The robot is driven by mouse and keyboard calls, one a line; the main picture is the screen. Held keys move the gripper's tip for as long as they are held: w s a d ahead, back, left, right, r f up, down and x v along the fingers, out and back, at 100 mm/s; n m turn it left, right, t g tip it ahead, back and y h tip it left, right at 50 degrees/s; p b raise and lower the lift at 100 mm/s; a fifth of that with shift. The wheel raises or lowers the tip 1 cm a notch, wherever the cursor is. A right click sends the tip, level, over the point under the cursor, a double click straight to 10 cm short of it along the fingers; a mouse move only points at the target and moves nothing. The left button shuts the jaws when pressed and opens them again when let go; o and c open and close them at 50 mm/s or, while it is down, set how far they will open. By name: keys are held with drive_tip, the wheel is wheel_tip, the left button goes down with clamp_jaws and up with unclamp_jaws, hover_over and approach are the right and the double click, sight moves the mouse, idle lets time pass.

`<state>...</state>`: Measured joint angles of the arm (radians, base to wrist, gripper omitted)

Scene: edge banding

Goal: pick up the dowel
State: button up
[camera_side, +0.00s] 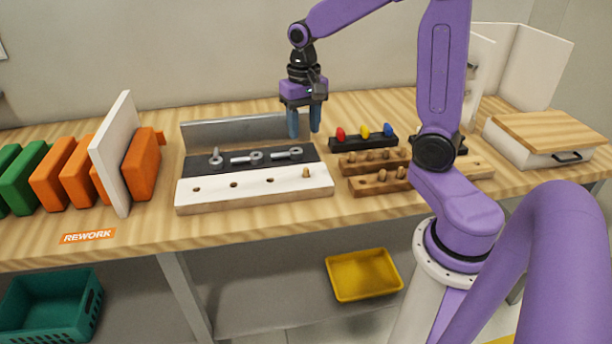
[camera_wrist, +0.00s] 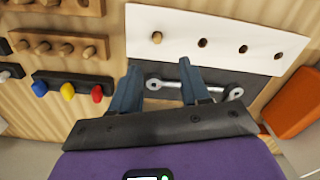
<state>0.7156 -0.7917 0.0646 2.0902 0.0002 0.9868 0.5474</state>
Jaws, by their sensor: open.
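One wooden dowel (camera_side: 306,173) stands upright in the right-end hole of the white board (camera_side: 250,200); the board's other holes look empty. The dowel also shows in the wrist view (camera_wrist: 157,37). More dowels (camera_side: 382,175) stand in two brown wooden racks (camera_side: 425,183) on the right. My gripper (camera_side: 305,134) is open and empty, pointing down above the dark strip (camera_side: 200,170) behind the white board. In the wrist view its blue fingers (camera_wrist: 160,78) are spread over that strip, with a metal bolt-like part (camera_wrist: 165,85) showing between them. The fingers are apart from every dowel.
A black holder (camera_side: 363,143) with red, yellow and blue knobs stands right of my gripper. A grey metal fence (camera_side: 240,130) stands behind the strip. Orange blocks and an upright white panel (camera_side: 115,155) stand left. A lidded white box (camera_side: 540,150) sits right.

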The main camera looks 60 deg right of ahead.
hover_over(306, 168)
drive_tip(key=f, duration=0.6)
drive_tip(key=shift+w+a, duration=0.1)
drive_tip(key=shift+a, duration=0.15)
drive_tip(key=shift+d+f, duration=0.2)
drive_tip(key=shift+f, duration=2.5)
drive_tip(key=shift+c, duration=0.3)
clamp_jaws()
